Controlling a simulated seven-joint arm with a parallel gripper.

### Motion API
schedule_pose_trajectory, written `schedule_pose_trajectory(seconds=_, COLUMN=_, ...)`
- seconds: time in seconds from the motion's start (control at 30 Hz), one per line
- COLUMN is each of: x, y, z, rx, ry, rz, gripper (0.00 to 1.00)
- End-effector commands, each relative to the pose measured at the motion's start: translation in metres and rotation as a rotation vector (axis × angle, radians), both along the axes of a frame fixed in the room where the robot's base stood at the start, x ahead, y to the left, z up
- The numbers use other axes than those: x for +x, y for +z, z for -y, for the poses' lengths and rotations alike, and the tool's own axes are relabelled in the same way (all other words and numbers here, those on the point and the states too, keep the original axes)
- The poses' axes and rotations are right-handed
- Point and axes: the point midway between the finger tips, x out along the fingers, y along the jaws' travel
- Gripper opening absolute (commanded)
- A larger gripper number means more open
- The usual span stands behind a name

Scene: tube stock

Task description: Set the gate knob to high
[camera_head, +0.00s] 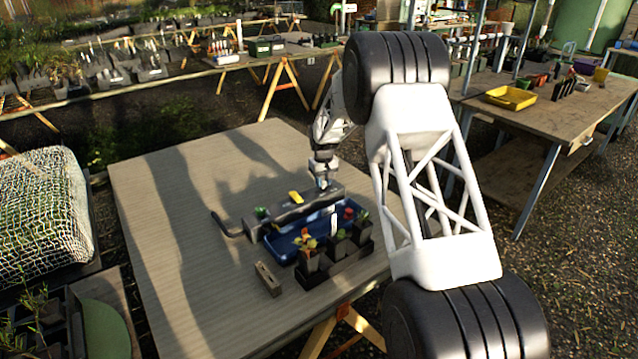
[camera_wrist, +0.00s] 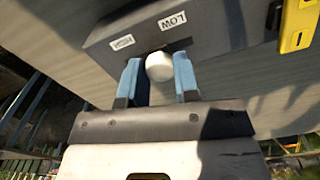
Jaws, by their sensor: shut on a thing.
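The gate knob (camera_wrist: 159,67) is a white rounded knob on the side of a dark grey housing (camera_wrist: 225,25), which also shows in the head view (camera_head: 290,212). A HIGH label (camera_wrist: 122,42) and a LOW label (camera_wrist: 172,20) are on the housing, both upside down in the wrist view. The knob sits in front of a dark slot, nearer the LOW label in the picture; its exact setting is hard to tell. My gripper (camera_wrist: 158,80) is shut on the knob, one blue finger on each side. In the head view my gripper (camera_head: 323,182) is at the housing's far side.
A blue tray (camera_head: 285,245) lies in front of the housing. Potted plants in a black tray (camera_head: 340,262) stand nearer the front edge, with a small wooden block (camera_head: 267,278) left of them. A yellow part (camera_wrist: 296,25) is on the housing. The table's left side is clear.

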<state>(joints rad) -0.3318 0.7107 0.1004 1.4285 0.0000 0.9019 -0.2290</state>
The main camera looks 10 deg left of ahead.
Motion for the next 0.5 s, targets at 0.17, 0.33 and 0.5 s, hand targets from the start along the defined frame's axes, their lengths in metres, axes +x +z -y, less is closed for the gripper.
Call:
schedule_pose_trajectory(seconds=0.17, x=0.02, y=0.0, z=0.02, rx=0.001, ry=-0.002, rz=0.001, gripper=0.0)
schedule_pose_trajectory(seconds=0.33, x=0.024, y=0.001, z=0.024, rx=0.001, ry=0.0, rz=0.001, gripper=0.0)
schedule_pose_trajectory(seconds=0.5, x=0.025, y=0.001, z=0.025, rx=0.0, ry=-0.001, rz=0.002, gripper=0.0)
